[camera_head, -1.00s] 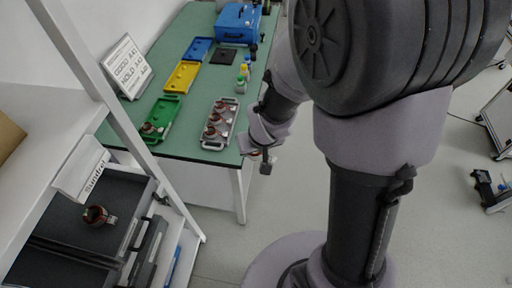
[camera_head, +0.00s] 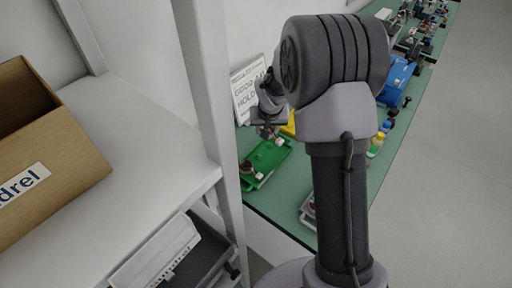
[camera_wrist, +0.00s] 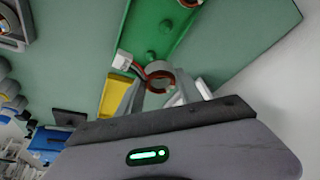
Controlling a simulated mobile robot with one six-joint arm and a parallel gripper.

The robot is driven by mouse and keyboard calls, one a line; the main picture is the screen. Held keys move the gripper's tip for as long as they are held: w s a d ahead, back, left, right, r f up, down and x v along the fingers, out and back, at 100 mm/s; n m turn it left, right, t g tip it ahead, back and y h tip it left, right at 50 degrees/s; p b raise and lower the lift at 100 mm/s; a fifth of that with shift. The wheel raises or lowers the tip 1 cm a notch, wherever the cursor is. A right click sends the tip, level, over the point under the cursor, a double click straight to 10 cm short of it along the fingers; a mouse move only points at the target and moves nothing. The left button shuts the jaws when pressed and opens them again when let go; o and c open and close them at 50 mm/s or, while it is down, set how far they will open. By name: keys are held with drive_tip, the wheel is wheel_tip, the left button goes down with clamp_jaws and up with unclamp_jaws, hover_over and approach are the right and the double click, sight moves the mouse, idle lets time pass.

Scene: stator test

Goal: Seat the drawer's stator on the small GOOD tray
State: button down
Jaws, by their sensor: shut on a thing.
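In the wrist view, my gripper (camera_wrist: 165,95) is shut on a stator (camera_wrist: 160,72), a ring with copper-coloured windings, wires and a white connector. The held stator is seen over the green tray (camera_wrist: 150,28), which has round green pegs; I cannot tell the height of the gap. Another stator (camera_wrist: 190,3) shows at that view's top edge. In the head view, my gripper (camera_head: 268,130) is above the far end of the green tray (camera_head: 280,157). A stator (camera_head: 247,168) sits at that tray's near end. The drawer (camera_head: 205,250) is partly in view; its inside is mostly hidden.
A sign (camera_head: 246,92) reading GOOD and HOLD stands behind the trays. The yellow tray (camera_wrist: 117,90) and blue case (camera_head: 397,80) are farther along the table. A grey tray (camera_head: 307,211) is mostly hidden by my arm. A shelf post (camera_head: 212,100) and cardboard box (camera_head: 45,150) are left.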

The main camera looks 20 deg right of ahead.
drive_tip(key=w+d+f, duration=0.1)
drive_tip(key=w+d, duration=0.1)
drive_tip(key=d, duration=0.1)
drive_tip(key=b, duration=0.3)
hover_over(270, 143)
drive_tip(key=shift+m, duration=0.4)
drive_tip(key=shift+s+a+f, duration=0.1)
drive_tip(key=shift+s+f, duration=0.1)
drive_tip(key=shift+f, duration=1)
drive_tip(key=shift+s+a+f, duration=0.1)
drive_tip(key=shift+s+f, duration=0.1)
drive_tip(key=shift+f, duration=1)
drive_tip(key=shift+b, duration=0.35)
drive_tip(key=shift+f+b, duration=0.9)
drive_tip(key=shift+f, duration=0.1)
drive_tip(key=shift+f+b, duration=0.25)
drive_tip(key=shift+b, duration=0.1)
drive_tip(key=c, duration=0.9)
unclamp_jaws()
drive_tip(key=shift+s, duration=0.1)
drive_tip(key=shift+r, duration=0.1)
